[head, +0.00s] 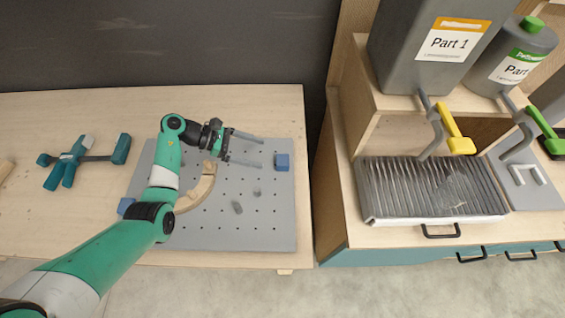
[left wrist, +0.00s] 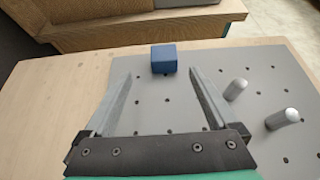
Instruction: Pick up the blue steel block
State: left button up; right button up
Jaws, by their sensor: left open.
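A blue steel block (head: 282,162) sits near the right edge of the grey perforated plate (head: 240,230) in the head view. In the left wrist view the blue block (left wrist: 164,58) stands beyond the fingertips, roughly between their lines. My left gripper (head: 262,150) is open and empty, its fingers pointing right toward the block with a gap before it. In the left wrist view its two fingers (left wrist: 162,75) are spread wide apart. A second blue block (head: 126,206) shows at the plate's left edge, partly beside my left arm. My right gripper is not in view.
A curved wooden piece (head: 200,190) lies on the plate by my left arm. Two grey pins (left wrist: 237,90) stand on the plate. A teal clamp-like tool (head: 72,160) lies on the table at left. A bench with containers (head: 425,50) and a ribbed tray (head: 430,188) is at right.

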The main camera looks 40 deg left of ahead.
aim_at(283, 159)
pick_arm(q)
jog(key=x, duration=0.4)
jog(key=shift+d, duration=0.15)
jog(key=x, duration=0.2)
jog(key=b+x, duration=0.1)
jog(key=x, duration=0.1)
jog(key=shift+d+f, duration=0.1)
jog(key=shift+d, duration=0.35)
jog(key=shift+w+d+f, duration=0.1)
jog(key=shift+w+d, duration=0.1)
jog(key=shift+w, duration=0.05)
grip_shut()
